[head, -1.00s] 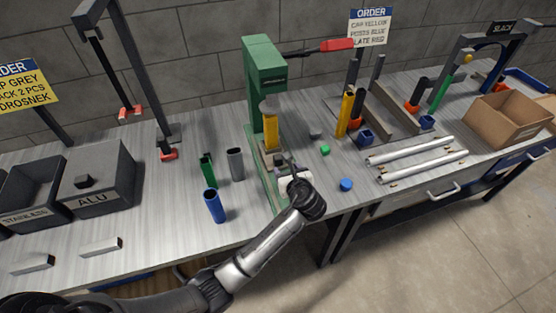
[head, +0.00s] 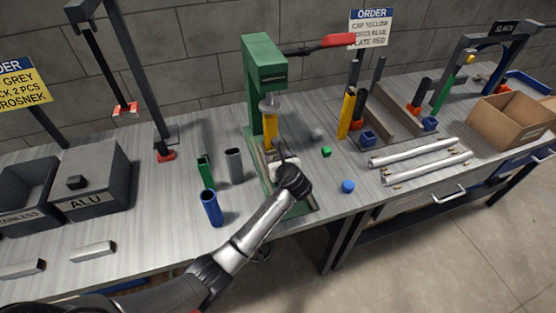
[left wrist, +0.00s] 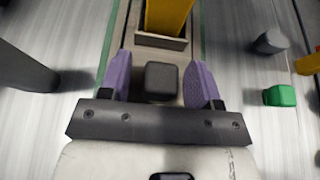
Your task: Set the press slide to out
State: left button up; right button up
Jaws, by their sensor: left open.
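The green press (head: 265,70) stands mid-bench with its red-tipped lever (head: 335,42) out to the right. A yellow piece (head: 270,128) stands upright under the grey ram; its lower end (left wrist: 168,14) shows in the left wrist view. The press slide (left wrist: 158,42) runs between green edges below it and has a dark square knob (left wrist: 162,80). My left gripper (head: 279,163) is at the front of the press. In the left wrist view its purple fingers (left wrist: 160,82) are open, one on each side of the knob, with small gaps. My right gripper is not in view.
A blue tube (head: 211,208), green tube (head: 205,172) and grey tube (head: 234,164) stand left of the press. A green cap (head: 326,152), grey cap (head: 316,134) and blue cap (head: 348,186) lie right. Silver rails (head: 415,152) lie beyond.

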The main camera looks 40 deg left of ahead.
pick_arm(q)
grip_shut()
dwell(0.4)
jog(key=shift+s+d+r+p, duration=0.1)
jog(key=shift+d+r+p, duration=0.1)
jog(key=shift+p, duration=0.3)
jog(key=s+d+p, duration=0.1)
jog(key=p, duration=0.1)
jog(key=s+d+p, duration=0.1)
jog(key=d+p, duration=0.1)
jog(key=p, duration=0.1)
jog(key=s+d+p, duration=0.1)
jog(key=p, duration=0.2)
jog(key=shift+d+r, duration=0.3)
jog(key=shift+d, duration=0.1)
jog(key=s+d+p, duration=0.1)
jog(key=d+p, duration=0.1)
jog(key=s+d+p, duration=0.2)
jog(key=d, duration=0.1)
jog(key=s+d+p, duration=0.1)
jog(key=d+p, duration=0.1)
jog(key=shift+s+d+f, duration=0.15)
jog(key=shift+s+f, duration=0.15)
jog(key=shift+s, duration=0.05)
jog(key=shift+s+d+f+p, duration=0.1)
jog(key=shift+s+d+p, duration=0.25)
jog(key=shift+d+p, duration=0.25)
